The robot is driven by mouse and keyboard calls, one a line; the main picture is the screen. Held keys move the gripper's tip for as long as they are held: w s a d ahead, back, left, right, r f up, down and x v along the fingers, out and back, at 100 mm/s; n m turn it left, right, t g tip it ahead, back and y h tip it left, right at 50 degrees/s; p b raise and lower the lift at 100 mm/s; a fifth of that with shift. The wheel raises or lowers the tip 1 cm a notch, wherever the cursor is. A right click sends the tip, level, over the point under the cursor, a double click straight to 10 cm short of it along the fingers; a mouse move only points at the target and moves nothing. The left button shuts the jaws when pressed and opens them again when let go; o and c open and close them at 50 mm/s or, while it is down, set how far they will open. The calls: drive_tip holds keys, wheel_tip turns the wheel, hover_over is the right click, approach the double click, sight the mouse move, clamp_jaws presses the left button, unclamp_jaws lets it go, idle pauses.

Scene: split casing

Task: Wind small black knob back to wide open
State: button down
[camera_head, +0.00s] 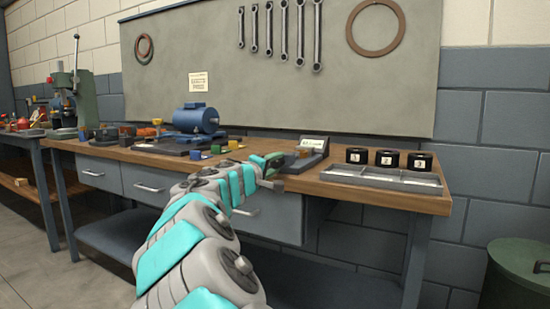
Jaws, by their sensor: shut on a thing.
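My arm reaches from the bottom of the view to the front edge of the bench. My gripper (276,168) is at its far end, small and partly hidden by my own wrist. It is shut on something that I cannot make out. A green part (275,158) shows right at the gripper. The small black knob cannot be told apart here; the gripper and wrist cover that spot.
The wooden bench (440,203) bears a grey tray (372,179) at the right, with several black numbered cylinders (389,158) behind it. A blue motor (197,118) stands further left.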

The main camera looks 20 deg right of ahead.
drive_tip(key=shift+r+n+p, duration=0.3)
drive_tip(key=shift+n+p, duration=0.45)
drive_tip(key=shift+n, duration=0.25)
drive_tip(key=n+p, duration=0.3)
drive_tip(key=shift+f+n+p, duration=0.15)
drive_tip(key=shift+n+p, duration=1)
drive_tip(key=shift+n, duration=0.25)
drive_tip(key=shift+f, duration=0.1)
drive_tip(key=shift+c, duration=2)
unclamp_jaws()
drive_tip(key=shift+a, duration=0.15)
drive_tip(key=v, duration=0.7)
drive_tip(key=shift+s+a+b, duration=0.2)
drive_tip(key=shift+a+b, duration=0.05)
drive_tip(key=shift+b, duration=0.15)
